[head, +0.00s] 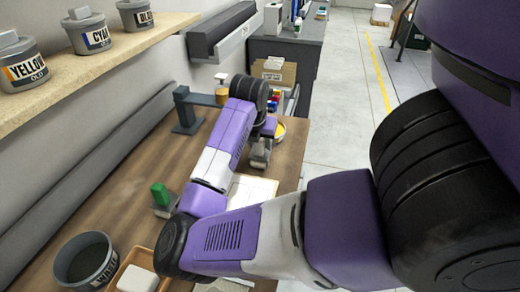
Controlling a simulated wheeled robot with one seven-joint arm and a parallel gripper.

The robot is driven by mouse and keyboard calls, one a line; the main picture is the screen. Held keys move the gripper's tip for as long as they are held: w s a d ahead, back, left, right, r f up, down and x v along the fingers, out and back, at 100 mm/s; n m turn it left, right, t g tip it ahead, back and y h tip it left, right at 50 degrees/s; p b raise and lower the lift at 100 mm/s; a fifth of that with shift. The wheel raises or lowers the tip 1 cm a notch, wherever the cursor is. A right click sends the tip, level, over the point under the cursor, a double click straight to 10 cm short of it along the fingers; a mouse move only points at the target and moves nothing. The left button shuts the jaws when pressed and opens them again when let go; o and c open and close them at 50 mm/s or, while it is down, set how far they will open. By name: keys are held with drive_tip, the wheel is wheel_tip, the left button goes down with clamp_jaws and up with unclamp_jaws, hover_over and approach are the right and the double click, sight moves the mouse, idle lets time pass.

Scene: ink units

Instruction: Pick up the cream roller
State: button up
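A small cream-topped piece (221,76) shows beside the upper part of my arm, above the end of a grey bracket; I cannot tell whether it is the cream roller. No other thing shows clearly as a cream roller. My gripper (260,160) points down over the far right part of the wooden table. It is partly covered by my wrist, and its fingertips are too small to tell whether they hold anything. My purple and white arm hides part of the tabletop.
A grey bracket (186,112) stands on the wooden table (118,200). A green block (161,194) is at left, with a grey WASTE tub (86,262) and a wooden tray (146,259) in front. A yellow-topped can (279,131) is beside my gripper. Labelled ink pots line the shelf (95,60).

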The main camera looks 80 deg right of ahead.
clamp_jaws()
drive_tip(key=shift+r, duration=0.1)
wheel_tip(320, 180, up, 20)
drive_tip(key=b, duration=0.2)
